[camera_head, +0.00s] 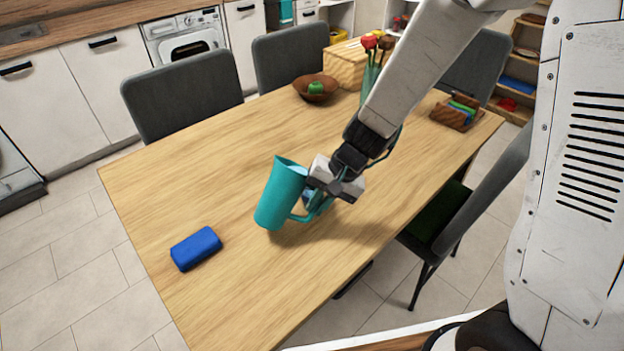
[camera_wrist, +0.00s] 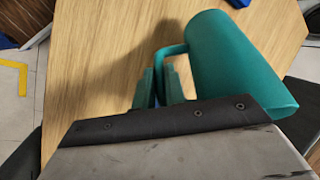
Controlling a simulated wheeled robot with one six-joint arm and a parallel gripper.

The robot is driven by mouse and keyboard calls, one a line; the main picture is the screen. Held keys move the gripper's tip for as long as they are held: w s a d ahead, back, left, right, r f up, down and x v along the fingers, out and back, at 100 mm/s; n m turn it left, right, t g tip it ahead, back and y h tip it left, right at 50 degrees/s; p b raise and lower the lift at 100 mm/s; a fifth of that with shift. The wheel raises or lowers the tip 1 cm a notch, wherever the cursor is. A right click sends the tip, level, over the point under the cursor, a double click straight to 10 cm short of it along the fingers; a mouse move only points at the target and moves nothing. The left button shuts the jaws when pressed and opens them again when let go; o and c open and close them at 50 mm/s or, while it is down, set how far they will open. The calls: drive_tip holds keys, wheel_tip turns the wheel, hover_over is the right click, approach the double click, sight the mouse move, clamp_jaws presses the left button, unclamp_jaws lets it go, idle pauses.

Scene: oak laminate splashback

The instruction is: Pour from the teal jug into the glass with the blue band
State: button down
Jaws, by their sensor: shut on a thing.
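The teal jug (camera_head: 279,196) is over the near middle of the wooden table, its top leaning a little to the right in the head view. My gripper (camera_head: 318,204) is at its right side, shut on the jug's handle. In the wrist view the jug (camera_wrist: 235,65) lies to the right of my gripper (camera_wrist: 160,86), with the handle running between the fingers. Whether its base touches the table is hard to tell. I cannot make out the glass with the blue band in either view. A pale bluish patch behind the handle is too covered to identify.
A blue case (camera_head: 196,248) lies near the table's left edge. Toward the back stand a brown bowl (camera_head: 315,88) with a green item, a wooden box (camera_head: 350,64), flowers (camera_head: 371,44) and a small wooden tray (camera_head: 450,119). Grey chairs surround the table. The table's left middle is clear.

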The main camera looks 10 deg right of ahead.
drive_tip(key=shift+r+g+y, duration=0.25)
drive_tip(key=shift+g+y, duration=0.05)
drive_tip(key=shift+y, duration=0.3)
idle(0.8)
drive_tip(key=shift+s+a+f+g+y+b, duration=0.1)
drive_tip(key=shift+f+g+y+b, duration=0.25)
drive_tip(key=shift+y+b, duration=0.4)
idle(1.6)
drive_tip(key=shift+r+h, duration=0.5)
drive_tip(key=shift+h, duration=0.25)
drive_tip(key=shift+s+f+n+t+h, duration=0.15)
drive_tip(key=shift+f+n+t+h, duration=0.2)
drive_tip(key=shift+t+h, duration=0.3)
drive_tip(key=shift+s+a+f+t+h, duration=0.3)
drive_tip(key=shift+f+t+h, duration=0.2)
drive_tip(key=shift+h, duration=0.35)
drive_tip(key=shift+w+d, duration=0.1)
